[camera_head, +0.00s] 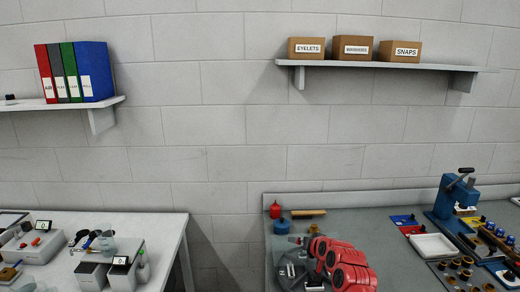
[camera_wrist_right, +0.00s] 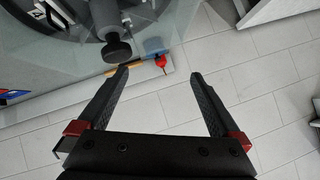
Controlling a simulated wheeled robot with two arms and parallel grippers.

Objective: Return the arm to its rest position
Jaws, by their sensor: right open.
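My right arm (camera_head: 342,266), with red links, is over the left part of the grey bench (camera_head: 375,220) in the head view. Its gripper (camera_head: 287,270) is small at the arm's left end, and its fingers are hard to make out there. In the right wrist view the two dark fingers of the right gripper (camera_wrist_right: 160,75) are spread wide with nothing held between them. Pale tiles and the bench's edge lie beyond the fingertips. My left gripper is in neither view.
A blue press (camera_head: 455,195) and white tray (camera_head: 433,246) are at right. A white table (camera_head: 160,225) is at left, with a gap between.

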